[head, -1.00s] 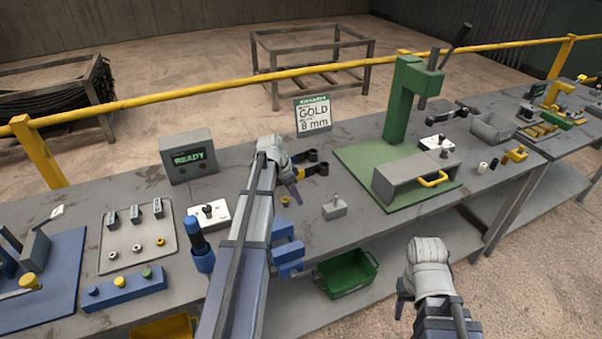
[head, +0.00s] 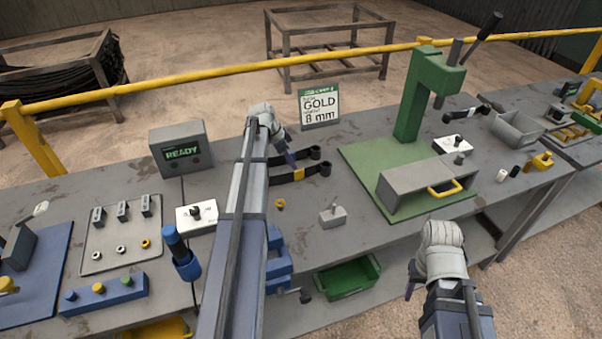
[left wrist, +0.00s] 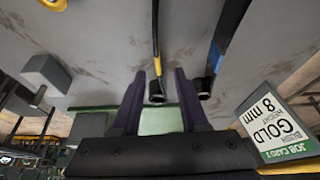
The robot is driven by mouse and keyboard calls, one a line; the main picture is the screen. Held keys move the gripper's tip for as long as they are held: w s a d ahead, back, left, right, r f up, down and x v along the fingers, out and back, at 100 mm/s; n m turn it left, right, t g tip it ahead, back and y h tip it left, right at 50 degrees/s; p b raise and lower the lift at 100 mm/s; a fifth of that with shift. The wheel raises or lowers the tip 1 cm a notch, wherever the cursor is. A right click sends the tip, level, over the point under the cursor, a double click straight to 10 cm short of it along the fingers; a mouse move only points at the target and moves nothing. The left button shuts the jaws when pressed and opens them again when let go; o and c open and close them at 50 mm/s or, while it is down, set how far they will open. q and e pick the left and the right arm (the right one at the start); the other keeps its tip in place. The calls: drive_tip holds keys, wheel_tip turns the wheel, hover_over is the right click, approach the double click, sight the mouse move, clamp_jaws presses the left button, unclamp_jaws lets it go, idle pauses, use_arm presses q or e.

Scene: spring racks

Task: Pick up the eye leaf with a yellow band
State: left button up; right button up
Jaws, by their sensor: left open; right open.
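The eye leaf with a yellow band (head: 312,171) is a dark strip with a rolled eye at its right end, lying on the grey bench in the head view. A second dark eye leaf (head: 312,154) lies just behind it. My left gripper (head: 291,159) is open and empty, above the leaves. In the left wrist view, a strip with yellow along its edge (left wrist: 157,60) runs to between the open fingers (left wrist: 160,80); a strip with a blue edge (left wrist: 220,50) lies to the right. My left arm hides part of the leaves. My right gripper (head: 409,288) is open, in front of the bench.
A job card (head: 319,106) reading GOLD 8 mm stands behind the leaves. A green press (head: 418,95) and a grey box with a yellow handle (head: 425,185) stand right. A small grey block (head: 332,216) and a yellow piece (head: 279,204) lie in front.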

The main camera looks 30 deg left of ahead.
sight(299, 179)
use_arm(q)
drive_tip(key=b+x, duration=0.2)
drive_tip(key=shift+w+f, duration=0.2)
drive_tip(key=shift+f, duration=0.15)
drive_tip(key=shift+r, duration=0.1)
drive_tip(key=b+x, duration=0.4)
drive_tip(key=x, duration=0.1)
drive_tip(key=shift+d+b, duration=0.3)
drive_tip(key=shift+b, duration=0.05)
drive_tip(key=shift+c, duration=0.3)
clamp_jaws()
idle(0.6)
